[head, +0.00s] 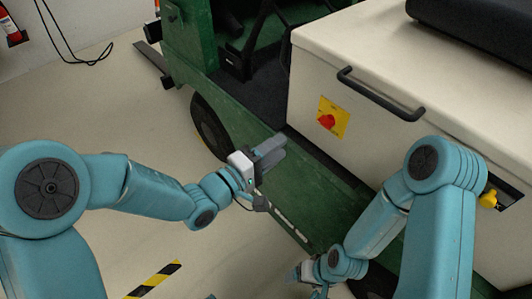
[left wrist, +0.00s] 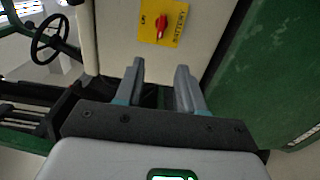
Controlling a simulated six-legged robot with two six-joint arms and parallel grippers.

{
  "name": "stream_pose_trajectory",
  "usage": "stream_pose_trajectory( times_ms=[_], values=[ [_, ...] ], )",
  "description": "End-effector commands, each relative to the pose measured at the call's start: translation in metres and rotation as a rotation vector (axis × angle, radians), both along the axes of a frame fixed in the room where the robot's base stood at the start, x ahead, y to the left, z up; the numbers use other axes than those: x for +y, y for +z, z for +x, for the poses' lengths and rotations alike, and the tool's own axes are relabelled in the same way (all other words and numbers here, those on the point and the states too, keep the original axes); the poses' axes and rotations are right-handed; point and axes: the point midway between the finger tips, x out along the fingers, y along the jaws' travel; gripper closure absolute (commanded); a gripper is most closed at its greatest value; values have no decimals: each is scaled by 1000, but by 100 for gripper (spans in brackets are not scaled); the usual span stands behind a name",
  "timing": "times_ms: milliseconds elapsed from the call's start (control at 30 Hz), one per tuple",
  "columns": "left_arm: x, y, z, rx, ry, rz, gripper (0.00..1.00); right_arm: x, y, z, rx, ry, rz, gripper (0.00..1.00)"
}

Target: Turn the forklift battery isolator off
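The battery isolator is a red rotary knob (head: 327,121) on a yellow plate (head: 340,113), on the cream side panel of the forklift. In the left wrist view the red knob (left wrist: 161,24) is ahead of the fingers, and the yellow plate (left wrist: 176,38) carries the word BATTERY. My left gripper (head: 273,147) is to the left of and below the isolator, apart from it. Its two fingers (left wrist: 160,72) are spread with nothing between them. My right gripper (head: 310,270) is low at the bottom of the head view, and its fingers are not clear.
A black handle bar (head: 380,93) projects from the panel above and right of the isolator. A yellow connector (head: 488,198) sits in a dark recess at the right, near my right arm. The green forklift body (head: 265,190) runs below the panel. Open floor lies at the left.

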Motion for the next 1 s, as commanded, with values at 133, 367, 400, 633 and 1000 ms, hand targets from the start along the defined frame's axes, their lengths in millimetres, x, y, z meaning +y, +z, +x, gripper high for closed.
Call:
stream_pose_trajectory(
  times_ms=[133,367,400,633,1000],
  values=[
    [16,0,-12,1,1,0,62,0,2,0,0,0,0,20],
    [22,0,-17,1,-1,1,62,0,2,0,0,0,0,20],
    [22,0,-17,1,-1,1,62,0,2,0,0,0,0,20],
    [21,0,-17,1,-1,1,62,0,2,0,0,0,0,20],
    [22,0,-17,1,-1,1,62,0,2,0,0,0,0,20]
  ],
)
